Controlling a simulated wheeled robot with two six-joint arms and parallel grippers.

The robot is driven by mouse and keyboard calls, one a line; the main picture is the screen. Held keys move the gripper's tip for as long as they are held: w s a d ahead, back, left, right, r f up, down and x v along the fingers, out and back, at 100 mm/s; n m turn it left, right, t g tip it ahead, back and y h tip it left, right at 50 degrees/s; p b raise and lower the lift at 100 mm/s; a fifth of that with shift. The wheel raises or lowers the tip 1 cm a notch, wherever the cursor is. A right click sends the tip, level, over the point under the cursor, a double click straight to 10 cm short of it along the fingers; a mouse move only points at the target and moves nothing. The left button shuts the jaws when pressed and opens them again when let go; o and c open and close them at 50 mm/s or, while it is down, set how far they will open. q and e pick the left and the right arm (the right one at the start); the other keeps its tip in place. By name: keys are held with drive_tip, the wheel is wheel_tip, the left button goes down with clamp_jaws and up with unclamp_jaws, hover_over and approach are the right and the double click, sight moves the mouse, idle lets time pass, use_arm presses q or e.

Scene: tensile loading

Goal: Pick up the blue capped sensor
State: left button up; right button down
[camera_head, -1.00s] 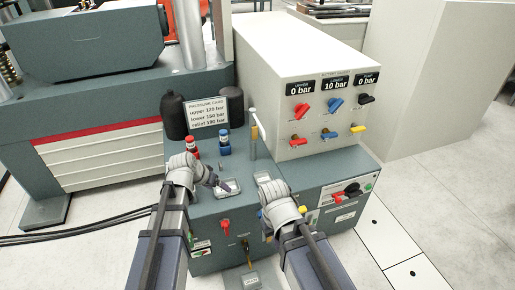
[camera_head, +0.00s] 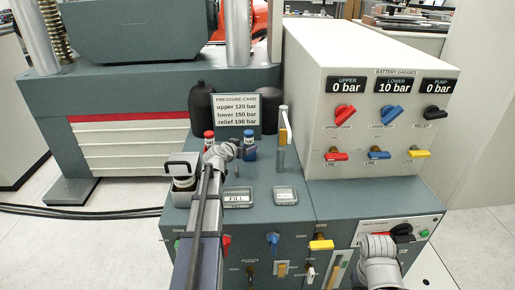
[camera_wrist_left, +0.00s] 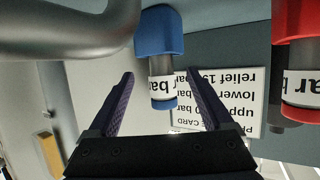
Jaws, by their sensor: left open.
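The blue capped sensor (camera_head: 250,148) stands upright on the grey-green bench, in front of the pressure card. In the left wrist view it (camera_wrist_left: 160,62) appears upside down, with a blue cap and a white label. My left gripper (camera_head: 236,148) is close to the sensor's left side in the head view. In the left wrist view its open fingers (camera_wrist_left: 161,88) lie either side of the sensor's lower part in the picture; no contact shows. My right arm is at the bottom right; its fingers cannot be made out.
A red capped sensor (camera_head: 209,138) stands left of the blue one and also shows at the right of the wrist view. Behind are the pressure card (camera_head: 235,112) and black bottles (camera_head: 203,105). A lever post (camera_head: 283,135) stands close on the right. Labelled trays (camera_head: 238,197) lie in front.

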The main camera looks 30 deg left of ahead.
sight(252, 142)
use_arm(q)
drive_tip(key=b+x, duration=0.1)
drive_tip(key=x, duration=0.1)
drive_tip(key=shift+w+f, duration=0.15)
drive_tip(key=shift+w, duration=0.05)
drive_tip(key=shift+b+x, duration=0.8)
drive_tip(key=shift+x, duration=1.9)
drive_tip(key=shift+a+r, duration=0.1)
drive_tip(key=shift+r, duration=0.15)
clamp_jaws()
